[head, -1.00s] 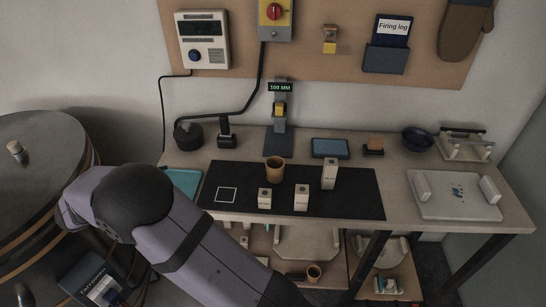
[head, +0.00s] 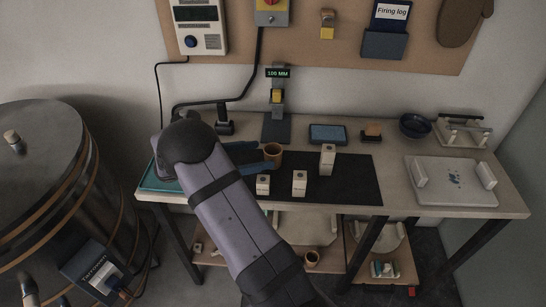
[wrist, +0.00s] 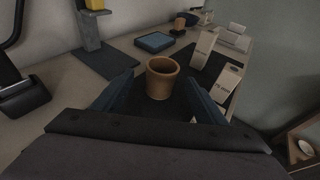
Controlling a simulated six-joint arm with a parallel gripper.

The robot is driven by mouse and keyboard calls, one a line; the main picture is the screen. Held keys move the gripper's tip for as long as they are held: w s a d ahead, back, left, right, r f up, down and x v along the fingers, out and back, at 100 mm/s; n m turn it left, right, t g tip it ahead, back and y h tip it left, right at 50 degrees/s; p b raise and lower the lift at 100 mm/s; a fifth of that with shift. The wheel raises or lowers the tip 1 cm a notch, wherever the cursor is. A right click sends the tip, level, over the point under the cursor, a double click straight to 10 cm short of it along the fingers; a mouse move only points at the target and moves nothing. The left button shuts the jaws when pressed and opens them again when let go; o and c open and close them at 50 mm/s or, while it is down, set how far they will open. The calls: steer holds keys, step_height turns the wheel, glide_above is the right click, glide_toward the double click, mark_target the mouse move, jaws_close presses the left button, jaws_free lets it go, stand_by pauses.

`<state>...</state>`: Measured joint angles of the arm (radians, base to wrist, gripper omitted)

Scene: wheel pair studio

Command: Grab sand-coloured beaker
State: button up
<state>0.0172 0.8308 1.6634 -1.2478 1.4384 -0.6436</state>
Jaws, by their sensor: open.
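The sand-coloured beaker (head: 273,153) stands upright on the dark mat (head: 345,186) on the workbench. In the wrist view the beaker (wrist: 161,78) is ahead of my gripper (wrist: 158,92), roughly centred between the two blue fingers. The fingers are apart with nothing gripped. In the head view my gripper (head: 258,160) reaches in from the left, its fingertips beside the beaker. I cannot tell whether a finger touches it.
Pale blocks (head: 300,183) stand on the mat in front of the beaker, with a taller one (head: 327,160) to its right. A height gauge (head: 277,110) stands behind. A blue pad (head: 327,134) and a dark bowl (head: 415,126) lie farther right.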

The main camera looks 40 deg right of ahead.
mark_target(273, 152)
steer(key=shift+p+x, duration=0.55)
steer(key=shift+x, duration=1.8)
steer(key=shift+s+d+f, duration=0.15)
steer(key=shift+s+d, duration=0.05)
steer(key=shift+d, duration=0.3)
steer(key=shift+c, duration=0.2)
steer(key=c, duration=1.2)
steer(key=shift+o, duration=0.2)
